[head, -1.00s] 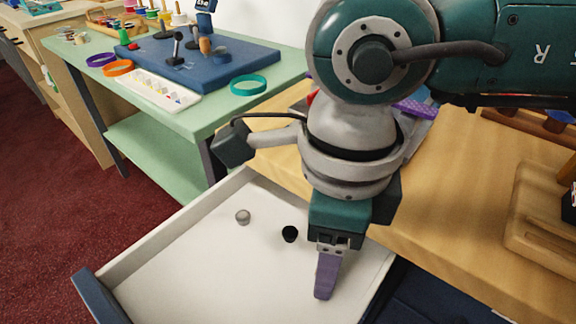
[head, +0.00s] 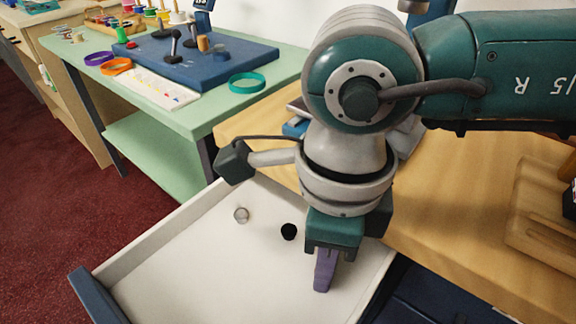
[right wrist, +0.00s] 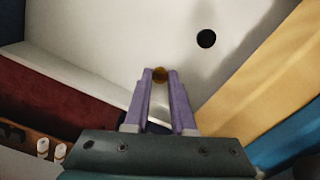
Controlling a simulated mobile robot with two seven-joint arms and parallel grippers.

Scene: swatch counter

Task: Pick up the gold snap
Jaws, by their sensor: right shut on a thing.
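My right gripper (head: 322,288) points down into the open white drawer (head: 180,285), near its right side. In the right wrist view its purple fingers (right wrist: 160,78) are closed on the gold snap (right wrist: 160,73), a small round golden-brown piece between the fingertips. In the head view the fingers hide the gold snap. I cannot tell whether it touches the drawer floor. My left gripper is not in view.
A black snap (head: 289,231) and a silver snap (head: 241,215) lie on the drawer floor, left of the gripper. Drawer walls stand around them. A wooden counter (head: 450,220) is at right; a green table (head: 210,115) with a blue mat stands behind.

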